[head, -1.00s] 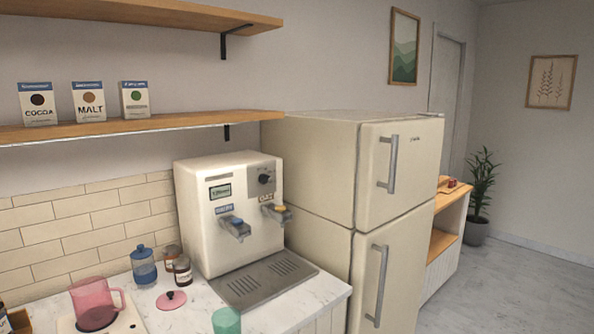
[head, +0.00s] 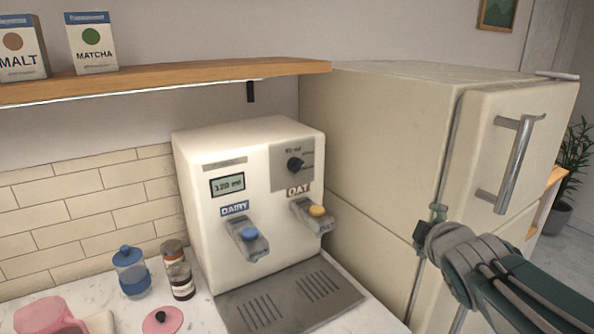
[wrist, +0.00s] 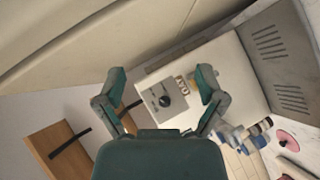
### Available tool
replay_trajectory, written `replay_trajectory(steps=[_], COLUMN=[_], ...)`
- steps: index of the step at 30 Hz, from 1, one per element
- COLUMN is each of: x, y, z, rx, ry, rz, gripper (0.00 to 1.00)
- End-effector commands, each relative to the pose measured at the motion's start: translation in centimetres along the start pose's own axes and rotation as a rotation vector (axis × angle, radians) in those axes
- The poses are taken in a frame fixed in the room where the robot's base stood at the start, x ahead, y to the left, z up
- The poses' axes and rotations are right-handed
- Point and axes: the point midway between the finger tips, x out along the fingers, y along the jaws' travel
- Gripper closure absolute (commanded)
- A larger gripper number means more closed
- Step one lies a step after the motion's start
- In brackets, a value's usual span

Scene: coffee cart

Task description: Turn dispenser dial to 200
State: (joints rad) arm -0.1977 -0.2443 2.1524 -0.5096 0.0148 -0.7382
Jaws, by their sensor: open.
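The white dispenser (head: 215,165) stands on the counter against the tiled wall. Its black dial (head: 295,164) is on a grey panel at the upper right of its front. The display (head: 227,185) reads about 120 ml. Below are the DAIRY spout (head: 247,238) with a blue button and the OAT spout (head: 313,214) with a yellow one. In the wrist view the dial (wrist: 166,100) lies between the two fingers of my gripper (wrist: 163,84), which is open, empty and apart from it.
The fridge (head: 385,130) stands right of the dispenser, its handle (head: 515,155) sticking out near my arm. A shelf (head: 180,82) with boxes hangs above left.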

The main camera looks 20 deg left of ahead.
Motion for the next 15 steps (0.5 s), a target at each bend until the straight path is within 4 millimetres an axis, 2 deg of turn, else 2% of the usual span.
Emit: replay_trajectory(steps=[1,3,7,12,15], x=[1.5,3.1,5.7,7.7,8.1], y=[0.3,0.9,1.0,-0.1,-0.9], z=[-1.7,-4.3,-9.3,-15.3,-17.6], rx=[-0.095,-0.235,-0.486,-0.758,-0.856], ry=[0.058,0.146,0.313,0.516,0.598], rz=[0.023,0.070,0.167,0.306,0.370], gripper=[0.12,0.12,0.12,0.12,0.12])
